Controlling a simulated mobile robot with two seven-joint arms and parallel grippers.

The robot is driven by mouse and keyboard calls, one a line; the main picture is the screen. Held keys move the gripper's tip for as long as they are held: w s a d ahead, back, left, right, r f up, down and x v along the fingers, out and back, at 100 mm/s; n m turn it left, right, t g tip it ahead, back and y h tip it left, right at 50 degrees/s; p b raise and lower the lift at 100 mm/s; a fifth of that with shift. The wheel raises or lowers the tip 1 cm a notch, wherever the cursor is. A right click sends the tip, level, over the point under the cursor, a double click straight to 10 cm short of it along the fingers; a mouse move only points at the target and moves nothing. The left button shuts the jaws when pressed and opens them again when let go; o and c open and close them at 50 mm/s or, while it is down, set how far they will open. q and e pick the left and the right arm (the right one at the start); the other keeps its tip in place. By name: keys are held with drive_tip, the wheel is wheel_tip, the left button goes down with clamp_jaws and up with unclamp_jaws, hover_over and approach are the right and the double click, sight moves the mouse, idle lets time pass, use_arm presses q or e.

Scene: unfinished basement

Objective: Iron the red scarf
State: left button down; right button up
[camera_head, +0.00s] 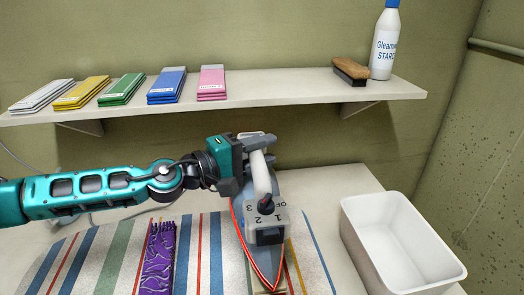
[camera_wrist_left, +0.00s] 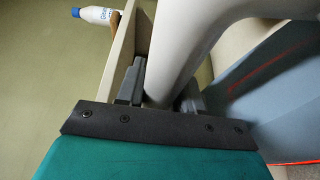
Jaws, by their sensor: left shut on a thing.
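My left gripper (camera_head: 243,172) comes in from the left and is shut on the pale handle of the iron (camera_head: 262,215). The iron is grey-blue with a red trim line and a dial marked OFF, 1, 2, 3. It is over the striped ironing surface (camera_head: 108,265); I cannot tell whether it touches it. In the left wrist view, the handle (camera_wrist_left: 185,50) runs between my fingers. I see no red scarf for certain; anything under the iron is hidden. A purple patterned cloth (camera_head: 158,258) lies left of the iron. My right gripper is out of view.
A white empty bin (camera_head: 365,240) stands right of the striped surface. A wall shelf (camera_head: 270,88) above holds folded cloths (camera_head: 122,90) in several colours, a brush (camera_head: 351,70) and a starch bottle (camera_head: 384,45). The table right of the iron is partly clear.

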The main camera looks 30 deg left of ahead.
use_arm(q)
wheel_tip(320, 180, up, 3)
drive_tip(key=shift+r+p, duration=0.1)
drive_tip(key=shift+p, duration=0.35)
drive_tip(key=shift+r, duration=2.15)
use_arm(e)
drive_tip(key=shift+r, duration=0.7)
use_arm(q)
drive_tip(key=shift+f, duration=0.15)
drive_tip(key=shift+f, duration=2.2)
wheel_tip(320, 180, down, 3)
drive_tip(key=shift+r+b, duration=0.2)
drive_tip(key=shift+b, duration=0.75)
drive_tip(key=shift+f+b, duration=0.55)
drive_tip(key=shift+b, duration=0.1)
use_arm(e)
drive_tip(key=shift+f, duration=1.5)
use_arm(q)
drive_tip(key=shift+d, duration=0.1)
